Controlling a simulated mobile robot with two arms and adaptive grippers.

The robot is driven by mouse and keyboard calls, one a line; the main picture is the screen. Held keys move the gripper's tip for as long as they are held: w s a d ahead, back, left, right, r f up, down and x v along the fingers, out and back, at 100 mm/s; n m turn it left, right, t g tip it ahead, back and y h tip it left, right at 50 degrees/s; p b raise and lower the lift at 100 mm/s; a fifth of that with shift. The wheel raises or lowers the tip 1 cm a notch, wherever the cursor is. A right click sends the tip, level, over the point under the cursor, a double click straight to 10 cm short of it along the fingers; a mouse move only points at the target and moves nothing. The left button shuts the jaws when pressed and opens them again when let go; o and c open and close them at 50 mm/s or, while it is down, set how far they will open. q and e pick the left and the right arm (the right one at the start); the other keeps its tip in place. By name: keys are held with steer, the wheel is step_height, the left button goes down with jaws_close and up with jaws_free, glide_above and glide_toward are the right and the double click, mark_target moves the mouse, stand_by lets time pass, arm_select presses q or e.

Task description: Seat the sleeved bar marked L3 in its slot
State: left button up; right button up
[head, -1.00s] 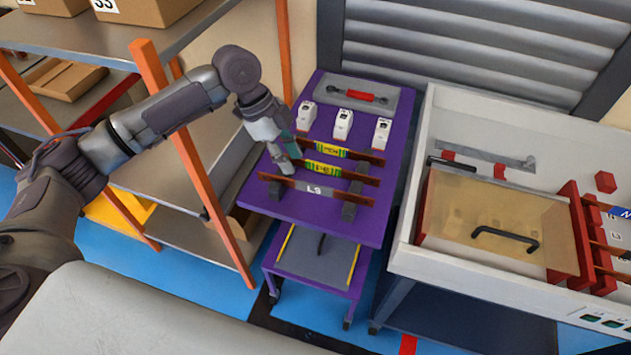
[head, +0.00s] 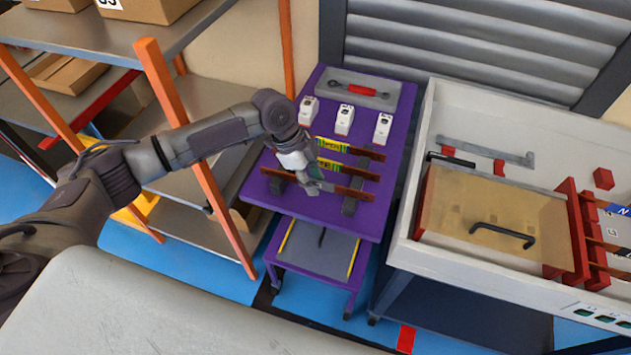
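The front bar (head: 355,193) lies across dark supports on the purple cart, with its copper-brown ends showing. Its grey sleeve, marked L3 in the earlier head view, is now hidden behind my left gripper. My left gripper (head: 316,187) is right at the middle of this bar, over the sleeve. Its fingers are small and overlap the bar, so I cannot tell whether they are closed on it. The white-walled cabinet (head: 455,268) at the right has red slotted supports (head: 596,240) holding bars near the picture's edge. My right gripper is out of view.
Two bars with yellow-green sleeves lie just behind on the purple cart (head: 376,221). Several white blocks (head: 344,118) and a grey tray (head: 385,94) with a red-handled tool stand farther back. A tan cover (head: 480,205) with a black handle lies in the cabinet. Shelving (head: 205,185) stands left.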

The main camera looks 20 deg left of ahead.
arm_select(q)
jaws_close()
steer(key=shift+r, duration=0.15)
